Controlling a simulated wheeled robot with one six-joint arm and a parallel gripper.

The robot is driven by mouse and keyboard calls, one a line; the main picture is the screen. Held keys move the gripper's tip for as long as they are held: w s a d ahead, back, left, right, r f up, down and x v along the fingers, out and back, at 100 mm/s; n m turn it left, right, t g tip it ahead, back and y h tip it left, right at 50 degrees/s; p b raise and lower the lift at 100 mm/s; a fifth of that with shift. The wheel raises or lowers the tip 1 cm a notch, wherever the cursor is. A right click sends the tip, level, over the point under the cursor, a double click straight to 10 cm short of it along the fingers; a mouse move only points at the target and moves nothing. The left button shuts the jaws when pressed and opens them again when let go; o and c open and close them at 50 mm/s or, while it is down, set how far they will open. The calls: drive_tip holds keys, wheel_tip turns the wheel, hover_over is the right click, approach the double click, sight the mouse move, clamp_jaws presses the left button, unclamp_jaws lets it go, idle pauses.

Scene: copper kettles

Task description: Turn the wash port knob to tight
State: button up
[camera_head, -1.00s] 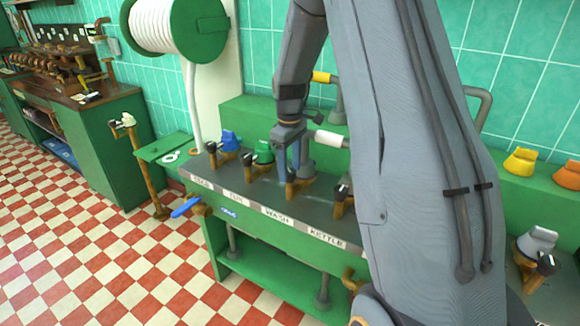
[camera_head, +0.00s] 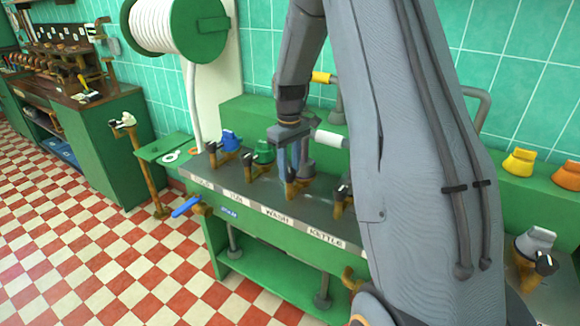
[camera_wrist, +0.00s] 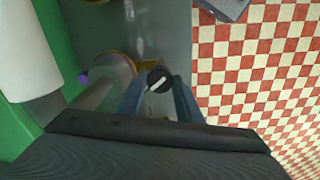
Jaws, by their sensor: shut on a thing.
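The wash port knob (camera_wrist: 158,79) is black with a white pointer line. In the wrist view it lies between the fingertips of my gripper (camera_wrist: 160,88), and its pointer is slanted. In the head view my gripper (camera_head: 291,172) reaches down to the wash port, above the WASH label (camera_head: 277,218). The fingers are shut on the knob and hide most of it there. A brass port fitting (camera_head: 292,188) shows just below the fingers. The knob's tight mark cannot be made out.
A blue-topped port (camera_head: 230,141) and a green-topped port (camera_head: 263,153) stand to the left on the grey counter (camera_head: 262,190). The kettle port (camera_head: 342,195) is to the right, partly behind my arm. A white roll (camera_head: 331,139) sits close behind the gripper.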

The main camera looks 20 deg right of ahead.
sight(289, 171)
drive_tip(key=m, duration=0.4)
drive_tip(key=shift+w+r+p, duration=0.1)
drive_tip(key=shift+p, duration=0.2)
drive_tip(key=shift+m, duration=1.6)
drive_tip(key=o, duration=1)
drive_tip(key=shift+o, duration=0.2)
wheel_tip(289, 171, up, 8)
drive_tip(key=shift+f+b, duration=0.1)
drive_tip(key=shift+b, duration=0.7)
